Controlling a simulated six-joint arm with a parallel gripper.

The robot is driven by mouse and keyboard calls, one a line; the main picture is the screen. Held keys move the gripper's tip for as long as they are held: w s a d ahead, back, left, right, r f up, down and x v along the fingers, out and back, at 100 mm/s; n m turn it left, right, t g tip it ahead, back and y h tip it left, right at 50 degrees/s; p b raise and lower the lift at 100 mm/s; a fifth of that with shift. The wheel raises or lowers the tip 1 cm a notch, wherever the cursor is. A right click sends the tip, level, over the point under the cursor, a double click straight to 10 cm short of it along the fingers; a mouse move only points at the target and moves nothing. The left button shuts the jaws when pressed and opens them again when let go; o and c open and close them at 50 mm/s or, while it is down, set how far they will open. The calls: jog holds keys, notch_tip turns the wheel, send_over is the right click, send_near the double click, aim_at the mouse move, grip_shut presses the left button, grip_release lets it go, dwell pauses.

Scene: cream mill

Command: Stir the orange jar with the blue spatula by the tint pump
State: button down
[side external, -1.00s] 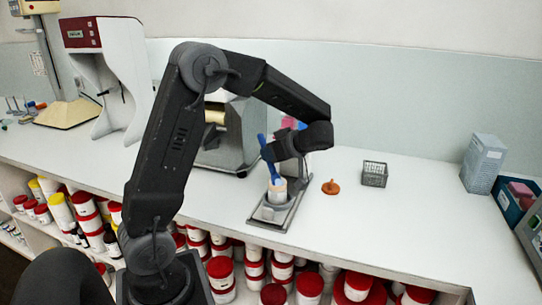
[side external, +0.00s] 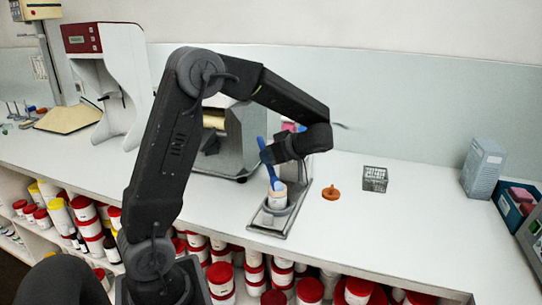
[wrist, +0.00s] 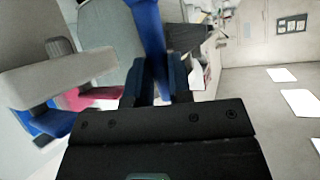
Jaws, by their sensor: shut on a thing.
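My gripper (side external: 268,156) is shut on the blue spatula (side external: 274,176), gripping it by its upper part. The spatula leans slightly, with its lower end inside the open pale jar (side external: 277,202); that end is hidden by the jar's wall. The jar stands upright in the holder of the grey metal stand of the tint pump (side external: 300,205). An orange lid (side external: 330,193) lies on the bench just right of the stand. In the wrist view, the blue spatula (wrist: 149,35) rises between my two fingers (wrist: 155,82); the jar is out of sight there.
A grey machine (side external: 238,140) stands behind my arm at left. A grey box (side external: 482,168) and blue bin (side external: 512,207) are at far right. Red-lidded tubs fill the shelf below. The bench's right middle is clear.

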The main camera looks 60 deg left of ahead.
aim_at(260, 137)
jog(key=shift+s+a, duration=0.25)
jog(key=shift+a, duration=0.25)
jog(key=shift+r, duration=0.6)
dwell(1.1)
jog(key=shift+w+d, duration=0.15)
jog(key=shift+d, duration=0.15)
jog(key=shift+r, duration=2.5)
